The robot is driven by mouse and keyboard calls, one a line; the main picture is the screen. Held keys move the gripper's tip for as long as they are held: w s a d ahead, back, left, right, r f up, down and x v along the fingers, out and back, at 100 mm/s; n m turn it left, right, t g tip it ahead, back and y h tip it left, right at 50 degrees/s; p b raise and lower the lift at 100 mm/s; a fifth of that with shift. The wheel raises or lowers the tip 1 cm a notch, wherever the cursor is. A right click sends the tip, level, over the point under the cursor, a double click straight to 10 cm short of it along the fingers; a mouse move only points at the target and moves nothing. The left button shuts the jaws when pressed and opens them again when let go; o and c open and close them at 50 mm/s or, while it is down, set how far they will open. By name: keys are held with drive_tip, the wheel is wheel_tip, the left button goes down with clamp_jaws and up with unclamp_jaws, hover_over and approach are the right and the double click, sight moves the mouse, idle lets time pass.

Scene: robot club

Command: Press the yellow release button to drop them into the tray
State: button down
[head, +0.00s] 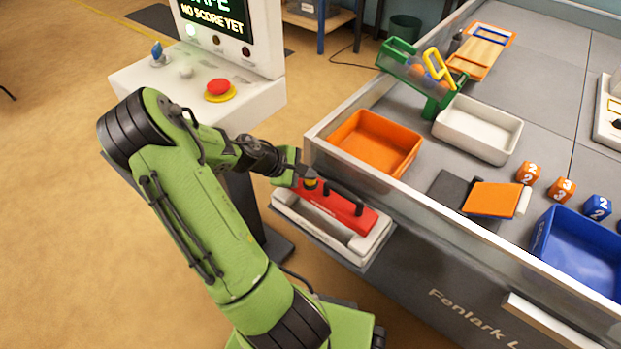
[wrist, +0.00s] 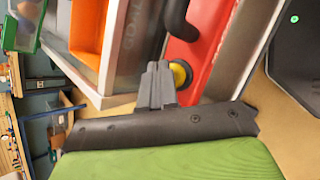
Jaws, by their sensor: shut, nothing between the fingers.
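The yellow button (head: 311,184) is on the left end of a red device (head: 340,207) with a black handle. The device sits in a pale grey holder on a shelf outside the table wall. My gripper (head: 307,173) is shut and empty, with its tips right at the button. In the wrist view the shut fingers (wrist: 157,72) partly cover the yellow button (wrist: 182,76); I cannot tell whether they touch it or whether it is pressed down. A white tray (head: 478,152) stands on the table beside a green rack (head: 400,60) with a yellow handle, and it looks empty.
An orange bin (head: 375,145) stands just inside the table wall (head: 400,190), close to my gripper. A blue bin (head: 575,255) and several numbered cubes (head: 562,190) are at the right.

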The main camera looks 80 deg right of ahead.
sight(307, 181)
drive_tip(key=shift+f, duration=0.3)
idle(0.5)
drive_tip(key=shift+r+p, duration=1)
wheel_tip(307, 181, up, 5)
drive_tip(key=p, duration=0.5)
drive_tip(key=shift+r, duration=0.15)
idle(0.3)
